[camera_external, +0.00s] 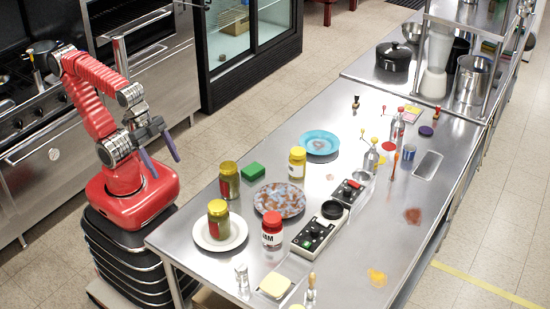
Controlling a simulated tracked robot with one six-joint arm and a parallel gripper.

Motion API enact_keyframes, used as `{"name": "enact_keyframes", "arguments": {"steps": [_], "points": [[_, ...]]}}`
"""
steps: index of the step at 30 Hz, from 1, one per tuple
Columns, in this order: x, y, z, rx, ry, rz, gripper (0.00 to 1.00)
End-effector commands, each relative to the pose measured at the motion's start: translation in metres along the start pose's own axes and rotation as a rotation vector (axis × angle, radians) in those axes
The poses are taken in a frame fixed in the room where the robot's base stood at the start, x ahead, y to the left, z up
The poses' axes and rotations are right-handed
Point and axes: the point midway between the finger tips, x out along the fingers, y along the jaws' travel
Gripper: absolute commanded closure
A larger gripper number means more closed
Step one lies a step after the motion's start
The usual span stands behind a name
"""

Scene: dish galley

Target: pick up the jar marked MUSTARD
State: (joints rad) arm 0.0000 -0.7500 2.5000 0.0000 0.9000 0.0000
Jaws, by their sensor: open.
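Several jars stand upright on the steel table. A yellow-lidded jar with a pale label (297,163) stands between the blue plate and the speckled plate; its lettering is too small to read. A red-lidded jar (272,231) has a label that reads JAM. One gold-lidded jar (218,222) stands on a white plate (237,238). Another gold-lidded jar (229,182) stands behind it, beside a green block. No MUSTARD label is legible. My gripper (166,168) is open and empty, fingers pointing down, off the table's left edge and left of all the jars.
Stains mark the right side. The table's near left corner (165,242) is clear.

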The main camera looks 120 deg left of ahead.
Motion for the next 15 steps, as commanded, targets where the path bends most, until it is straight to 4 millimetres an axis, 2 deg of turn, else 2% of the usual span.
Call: {"name": "enact_keyframes", "arguments": {"steps": [5, 15], "points": [[0.0, 0.0, 0.0, 0.0, 0.0, 0.0, 0.32], [-0.0052, 0.0, -0.0034, 0.0, 0.002, 0.0, 0.32]]}}
